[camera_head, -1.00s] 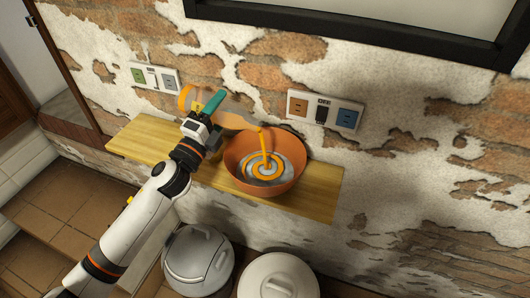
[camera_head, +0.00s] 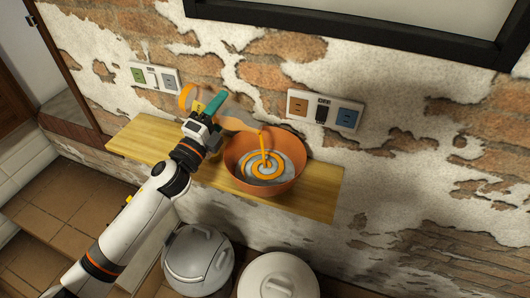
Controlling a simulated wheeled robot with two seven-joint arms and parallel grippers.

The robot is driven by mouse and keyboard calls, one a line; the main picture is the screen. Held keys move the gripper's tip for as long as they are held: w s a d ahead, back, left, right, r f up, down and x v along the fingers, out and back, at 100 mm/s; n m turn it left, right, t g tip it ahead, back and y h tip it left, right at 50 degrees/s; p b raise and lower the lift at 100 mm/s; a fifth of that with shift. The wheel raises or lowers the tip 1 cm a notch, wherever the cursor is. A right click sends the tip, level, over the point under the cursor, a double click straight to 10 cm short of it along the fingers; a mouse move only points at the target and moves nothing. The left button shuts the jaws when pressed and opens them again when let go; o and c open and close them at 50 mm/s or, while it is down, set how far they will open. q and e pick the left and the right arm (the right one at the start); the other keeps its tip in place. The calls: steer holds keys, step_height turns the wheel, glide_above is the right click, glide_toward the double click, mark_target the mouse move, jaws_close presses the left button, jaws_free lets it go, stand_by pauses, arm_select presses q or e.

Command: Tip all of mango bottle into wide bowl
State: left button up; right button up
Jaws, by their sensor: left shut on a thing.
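My left gripper (camera_head: 205,115) is shut on the mango bottle (camera_head: 234,123), over the wooden shelf. The bottle is tilted with its neck to the right, over the left part of the wide bowl. A thin orange stream (camera_head: 262,143) falls from its mouth into the bowl. The wide bowl (camera_head: 239,153) is orange-brown and stands upright on the shelf, with an orange spiral of liquid on its grey inside floor. The gripper hides part of the bottle. My right gripper is not in view.
The wooden shelf (camera_head: 318,196) is fixed to a brick and plaster wall, with bare room left and right of the bowl. Socket panels (camera_head: 322,110) sit on the wall behind. Two lidded bins (camera_head: 277,278) stand below the shelf.

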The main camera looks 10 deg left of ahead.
arm_select(q)
steer(key=shift+d+f+m+h+b, duration=0.2)
steer(key=shift+f+m+h+b, duration=0.3)
steer(key=shift+m, duration=0.4)
